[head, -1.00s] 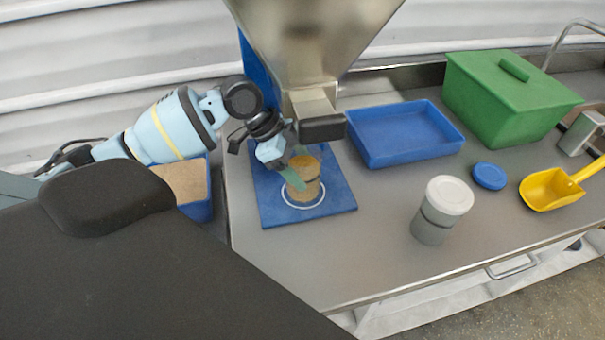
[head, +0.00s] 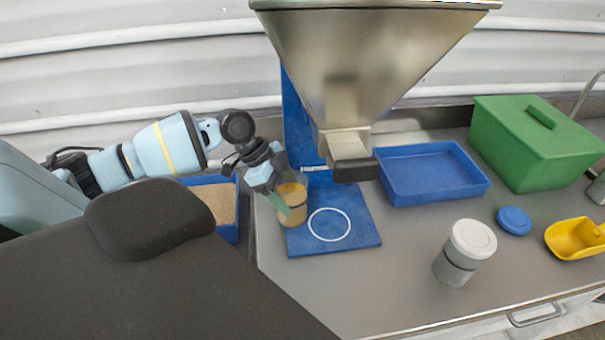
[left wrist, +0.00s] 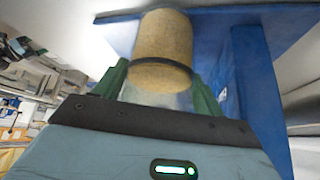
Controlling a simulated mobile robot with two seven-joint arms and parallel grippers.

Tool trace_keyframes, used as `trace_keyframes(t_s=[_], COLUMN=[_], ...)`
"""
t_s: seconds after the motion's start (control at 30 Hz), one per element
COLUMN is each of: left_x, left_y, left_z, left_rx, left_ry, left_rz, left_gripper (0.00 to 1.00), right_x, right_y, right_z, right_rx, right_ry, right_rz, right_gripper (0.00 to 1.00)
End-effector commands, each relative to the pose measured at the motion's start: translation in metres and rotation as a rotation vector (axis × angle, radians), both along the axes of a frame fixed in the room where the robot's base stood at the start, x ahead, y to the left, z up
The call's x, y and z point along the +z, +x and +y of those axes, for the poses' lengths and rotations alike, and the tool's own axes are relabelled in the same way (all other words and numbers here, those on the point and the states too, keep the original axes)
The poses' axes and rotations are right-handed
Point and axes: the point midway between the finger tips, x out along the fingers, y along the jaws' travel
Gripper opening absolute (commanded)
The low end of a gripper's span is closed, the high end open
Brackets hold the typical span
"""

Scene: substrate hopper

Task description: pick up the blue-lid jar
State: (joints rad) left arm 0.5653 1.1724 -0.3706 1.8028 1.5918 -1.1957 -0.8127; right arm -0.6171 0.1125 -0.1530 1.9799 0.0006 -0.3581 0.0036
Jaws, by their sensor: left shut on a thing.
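An open jar (head: 291,206) filled with tan substrate is held by my left gripper (head: 284,197), which is shut on it. The jar is over the left edge of the blue base plate, left of the white ring (head: 329,225). In the left wrist view the jar (left wrist: 161,50) stands between the green fingers (left wrist: 160,88), with a dark band around it. A loose blue lid (head: 514,220) lies flat on the bench at the right. A grey jar with a white lid (head: 466,253) stands upright nearby. My right gripper is not in view.
A metal hopper (head: 370,60) overhangs the blue base plate (head: 355,228). A blue tray (head: 470,187), a green lidded box (head: 535,150) and a yellow scoop (head: 575,238) are to the right. A blue bin of substrate (head: 228,234) is at the left.

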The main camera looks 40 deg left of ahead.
Motion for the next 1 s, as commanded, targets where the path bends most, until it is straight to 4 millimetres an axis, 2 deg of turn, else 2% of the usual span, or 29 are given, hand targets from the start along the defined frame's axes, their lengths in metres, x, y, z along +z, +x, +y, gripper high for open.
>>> trace_keyframes(t_s=[0.47, 0.7, 0.8, 1.0], left_x=[0.006, 0.009, 0.002, 0.000], left_y=[-0.029, -0.049, -0.060, -0.078], left_z=[0.059, 0.100, 0.118, 0.152], left_rx=[0.003, 0.006, 0.005, 0.003], left_ry=[0.000, 0.001, 0.003, 0.003], left_rz=[-0.008, -0.014, 0.000, 0.004], left_gripper=[0.31, 0.31, 0.31, 0.31], right_x=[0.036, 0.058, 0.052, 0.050], right_y=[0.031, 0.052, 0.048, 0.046], right_z=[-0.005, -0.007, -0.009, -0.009], right_rx=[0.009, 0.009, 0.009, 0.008], right_ry=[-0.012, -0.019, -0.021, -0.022], right_rz=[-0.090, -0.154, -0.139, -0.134], right_gripper=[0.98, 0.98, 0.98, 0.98])
